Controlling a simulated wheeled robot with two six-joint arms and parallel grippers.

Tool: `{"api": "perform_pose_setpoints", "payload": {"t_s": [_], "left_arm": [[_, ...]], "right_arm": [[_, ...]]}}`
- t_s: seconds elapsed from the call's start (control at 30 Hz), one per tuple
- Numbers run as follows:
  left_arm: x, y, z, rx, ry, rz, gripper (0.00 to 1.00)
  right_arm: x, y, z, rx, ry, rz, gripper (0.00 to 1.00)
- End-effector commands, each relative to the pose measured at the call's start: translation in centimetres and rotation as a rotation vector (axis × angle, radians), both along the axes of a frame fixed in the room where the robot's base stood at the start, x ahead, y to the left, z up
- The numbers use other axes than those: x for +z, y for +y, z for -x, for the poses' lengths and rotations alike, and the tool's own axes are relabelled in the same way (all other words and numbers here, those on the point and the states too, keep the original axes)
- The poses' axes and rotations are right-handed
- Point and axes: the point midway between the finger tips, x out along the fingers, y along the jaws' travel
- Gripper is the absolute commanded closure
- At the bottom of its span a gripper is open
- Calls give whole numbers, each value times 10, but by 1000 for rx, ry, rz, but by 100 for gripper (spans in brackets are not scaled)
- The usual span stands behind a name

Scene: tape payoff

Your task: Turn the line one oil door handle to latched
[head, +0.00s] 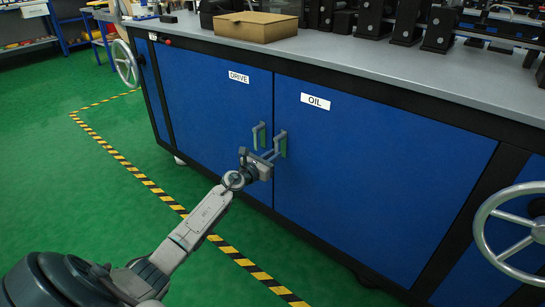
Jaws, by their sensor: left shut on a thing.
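The oil door (375,175) is a blue panel in the cabinet front with a white OIL label (315,102). It looks closed, flush with the drive door (215,120) on its left. The oil door handle (281,140) is a grey lever near the left edge of that door, and it reaches down and left toward my gripper. My left gripper (268,158) is shut on the oil door handle, in front of the seam between the doors. Its fingers hide part of the handle. My right gripper is not in view.
Handwheels stick out at the left (125,63) and right (515,228). A cardboard box (250,26) sits on the grey bench top. The green floor inside the striped tape (160,194) is clear.

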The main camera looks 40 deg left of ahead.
Motion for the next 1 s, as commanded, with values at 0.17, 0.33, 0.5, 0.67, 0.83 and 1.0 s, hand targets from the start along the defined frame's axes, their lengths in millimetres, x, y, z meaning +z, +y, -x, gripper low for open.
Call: {"api": "perform_pose_setpoints", "payload": {"t_s": [0.17, 0.33, 0.5, 0.67, 0.83, 1.0], "left_arm": [[0, 1, 0, 1, 0, -3, 64], [0, 1, 0, 1, 0, -2, 64], [0, 1, 3, 1, 1, -2, 64], [0, 3, 21, 1, 3, -4, 64], [-1, 5, 52, -1, 4, -5, 64], [-2, 7, 80, 0, 4, -5, 64]], "right_arm": [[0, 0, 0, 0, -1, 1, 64], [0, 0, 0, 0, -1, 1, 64], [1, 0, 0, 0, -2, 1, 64], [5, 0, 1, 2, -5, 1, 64], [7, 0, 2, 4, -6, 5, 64], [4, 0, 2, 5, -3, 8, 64]]}}
